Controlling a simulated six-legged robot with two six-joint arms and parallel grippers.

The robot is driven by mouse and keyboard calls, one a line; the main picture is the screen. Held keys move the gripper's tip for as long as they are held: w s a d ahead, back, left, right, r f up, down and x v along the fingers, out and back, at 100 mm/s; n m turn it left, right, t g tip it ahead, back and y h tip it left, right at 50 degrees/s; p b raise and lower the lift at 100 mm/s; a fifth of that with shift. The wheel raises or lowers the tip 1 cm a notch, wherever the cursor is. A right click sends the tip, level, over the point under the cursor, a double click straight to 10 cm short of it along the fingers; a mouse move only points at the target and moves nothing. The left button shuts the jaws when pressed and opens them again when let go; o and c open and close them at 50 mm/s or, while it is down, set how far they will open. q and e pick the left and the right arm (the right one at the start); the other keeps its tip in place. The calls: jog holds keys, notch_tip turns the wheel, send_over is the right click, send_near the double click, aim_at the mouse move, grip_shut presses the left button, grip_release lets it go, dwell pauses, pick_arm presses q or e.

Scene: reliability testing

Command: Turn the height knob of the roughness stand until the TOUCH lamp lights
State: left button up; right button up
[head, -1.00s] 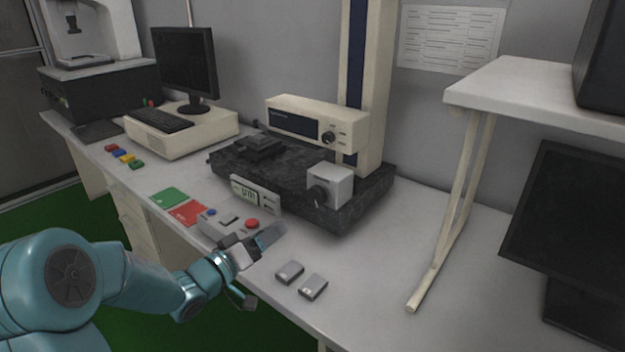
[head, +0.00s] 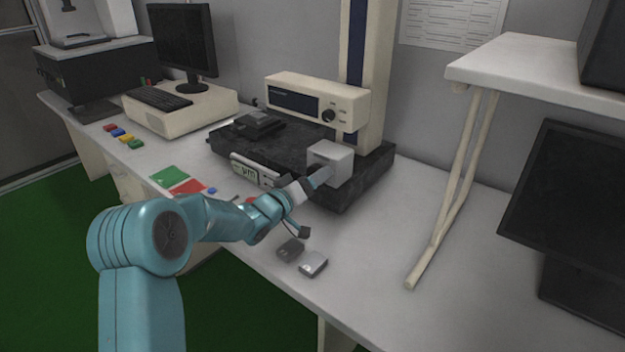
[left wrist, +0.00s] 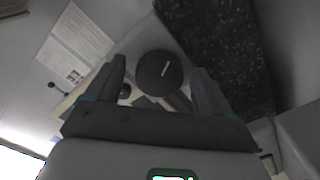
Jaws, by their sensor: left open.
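The roughness stand is a dark granite base (head: 365,190) with a cream column (head: 375,80) and a cream head unit (head: 300,85). A pale box (head: 335,155) sits at its front right. The height knob (left wrist: 160,73), round and black with a white pointer line, shows in the left wrist view; my arm hides it in the head view. My left gripper (head: 322,178) is at the box's front. Its open fingers stand on either side of the knob, with gaps visible on both sides. I cannot make out the TOUCH lamp or whether it is lit. My right gripper is not in view.
Two small grey blocks (head: 313,264) lie near the table edge below my arm. Green (head: 169,177) and red mats lie to the left. A white shelf (head: 530,80) stands right. The table between is clear.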

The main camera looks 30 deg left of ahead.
pick_arm(q)
jog(key=shift+w, duration=0.15)
jog(key=c, duration=1.1)
jog(key=shift+o, duration=0.2)
jog(key=shift+a+m+b, duration=0.2)
jog(key=shift+m+b, duration=3.1)
jog(key=shift+m, duration=1.6)
jog(key=shift+a+m+b, duration=0.15)
jog(key=shift+m+b, duration=3.1)
jog(key=shift+m, duration=1.65)
jog(key=o, duration=1.1)
jog(key=shift+c, duration=0.2)
